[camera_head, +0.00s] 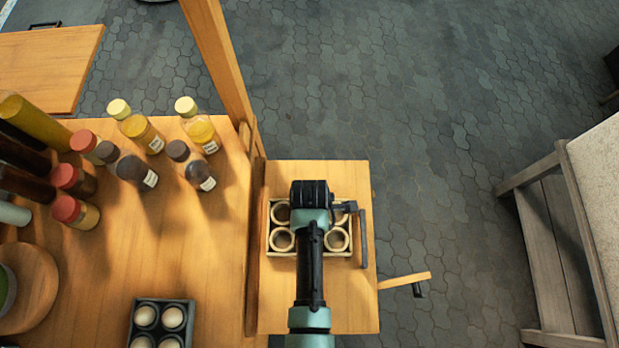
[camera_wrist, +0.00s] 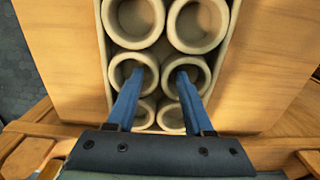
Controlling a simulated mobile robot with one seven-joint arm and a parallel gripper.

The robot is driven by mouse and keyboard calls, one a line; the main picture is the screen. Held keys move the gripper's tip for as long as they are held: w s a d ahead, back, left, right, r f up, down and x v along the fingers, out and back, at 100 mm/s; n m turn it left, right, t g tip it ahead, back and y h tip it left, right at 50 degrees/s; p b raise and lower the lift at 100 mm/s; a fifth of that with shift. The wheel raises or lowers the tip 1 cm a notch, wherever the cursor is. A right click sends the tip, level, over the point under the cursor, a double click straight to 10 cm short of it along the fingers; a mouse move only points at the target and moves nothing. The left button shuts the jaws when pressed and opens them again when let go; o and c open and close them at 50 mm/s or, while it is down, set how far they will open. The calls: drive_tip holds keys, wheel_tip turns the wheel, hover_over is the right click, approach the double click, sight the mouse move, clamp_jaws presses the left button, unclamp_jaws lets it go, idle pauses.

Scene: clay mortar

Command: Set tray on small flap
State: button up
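A pale tray (camera_head: 269,229) holding several round clay cups lies over the wooden small flap (camera_head: 350,305) at the table's right side. It also fills the upper middle of the wrist view (camera_wrist: 107,52). Its base is hidden, so I cannot tell whether it touches the flap. My gripper (camera_wrist: 160,75) is right over the tray, pointing down. Its two blue fingers stand apart, with their tips at the mouths of two neighbouring cups. The joined cup walls lie between them. I cannot tell whether the fingers press on those walls. My arm hides the middle of the tray in the head view.
The larger table (camera_head: 200,255) to the left carries several bottles and jars (camera_head: 140,130) and a dark tray of egg-like pale things (camera_head: 160,322). A wooden post (camera_head: 218,60) rises beside the flap. A bench (camera_head: 560,250) stands at the right. Paved floor lies between.

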wheel_tip(320, 180, up, 12)
drive_tip(key=w+r+m+t, duration=0.5)
drive_tip(key=w+r+t, duration=0.3)
drive_tip(key=w+r, duration=0.85)
drive_tip(key=w+r+m+t, duration=0.4)
drive_tip(key=r+t, duration=0.2)
drive_tip(key=r, duration=1)
wheel_tip(320, 180, up, 17)
drive_tip(key=s+m+t, duration=0.1)
drive_tip(key=m+t, duration=0.3)
drive_tip(key=t, duration=0.1)
drive_tip(key=s+r+m+t, duration=0.2)
drive_tip(key=s+r+t, duration=0.2)
drive_tip(key=r, duration=0.5)
drive_tip(key=s+r+m+t, duration=0.3)
drive_tip(key=s+r+t, duration=0.1)
drive_tip(key=s+r, duration=0.5)
drive_tip(key=shift+r, duration=0.4)
